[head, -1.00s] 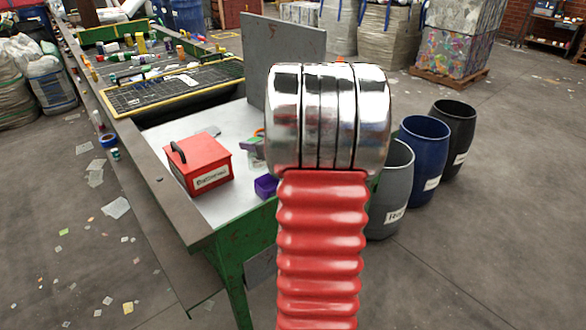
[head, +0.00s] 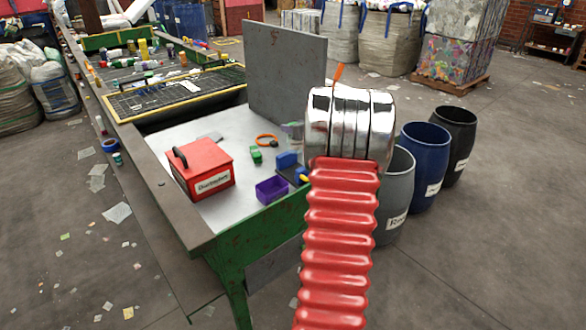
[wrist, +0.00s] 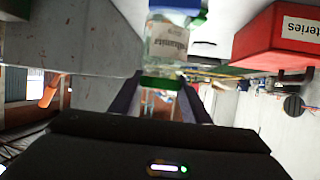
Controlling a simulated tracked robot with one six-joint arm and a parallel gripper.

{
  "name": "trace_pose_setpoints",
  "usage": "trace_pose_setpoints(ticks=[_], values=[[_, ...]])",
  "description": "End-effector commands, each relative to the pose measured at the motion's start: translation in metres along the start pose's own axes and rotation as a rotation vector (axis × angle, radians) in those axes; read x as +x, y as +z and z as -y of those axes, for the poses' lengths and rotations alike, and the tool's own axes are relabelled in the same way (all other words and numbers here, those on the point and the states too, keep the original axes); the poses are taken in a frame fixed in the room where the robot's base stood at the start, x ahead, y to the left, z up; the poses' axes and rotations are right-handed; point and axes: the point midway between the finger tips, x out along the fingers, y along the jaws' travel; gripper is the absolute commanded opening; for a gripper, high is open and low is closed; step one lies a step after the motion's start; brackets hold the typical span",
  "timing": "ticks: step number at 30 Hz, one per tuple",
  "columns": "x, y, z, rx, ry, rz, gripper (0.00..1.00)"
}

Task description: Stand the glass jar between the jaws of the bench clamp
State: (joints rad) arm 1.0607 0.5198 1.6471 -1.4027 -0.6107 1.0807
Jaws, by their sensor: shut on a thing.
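In the wrist view my gripper (wrist: 161,84) is shut on the glass jar (wrist: 166,48), a clear jar with a white label and a green band at the end near the fingers. A blue part (wrist: 178,5) shows beyond the jar; I cannot tell what it belongs to. In the head view the bench clamp (head: 288,161), blue on a dark base with a yellow piece, sits near the bench's right edge, partly hidden by my arm. A small pale shape above it may be the jar. Whether the jar touches the clamp cannot be seen.
A red batteries box (head: 204,168) stands left on the metal bench top (head: 208,128). A purple open bin (head: 271,190), a green block (head: 256,155) and an orange ring (head: 267,140) lie near the clamp. A grey upright panel (head: 285,70) stands behind.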

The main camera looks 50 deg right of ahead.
Motion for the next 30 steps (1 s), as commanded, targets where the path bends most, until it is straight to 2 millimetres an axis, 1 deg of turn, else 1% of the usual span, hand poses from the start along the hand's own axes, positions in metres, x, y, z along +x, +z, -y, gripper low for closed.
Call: trace_pose_setpoints(ticks=[9,12,23,26,30], values=[[0.018,0.044,0.001,0.002,-0.003,0.003,0.04],[0.022,0.053,0.001,0.001,-0.002,0.002,0.04],[0.023,0.055,0.001,0.000,-0.002,0.000,0.04],[0.026,0.062,0.002,0.000,-0.002,0.002,0.04],[0.033,0.079,0.002,0.002,-0.003,0.003,0.04]])
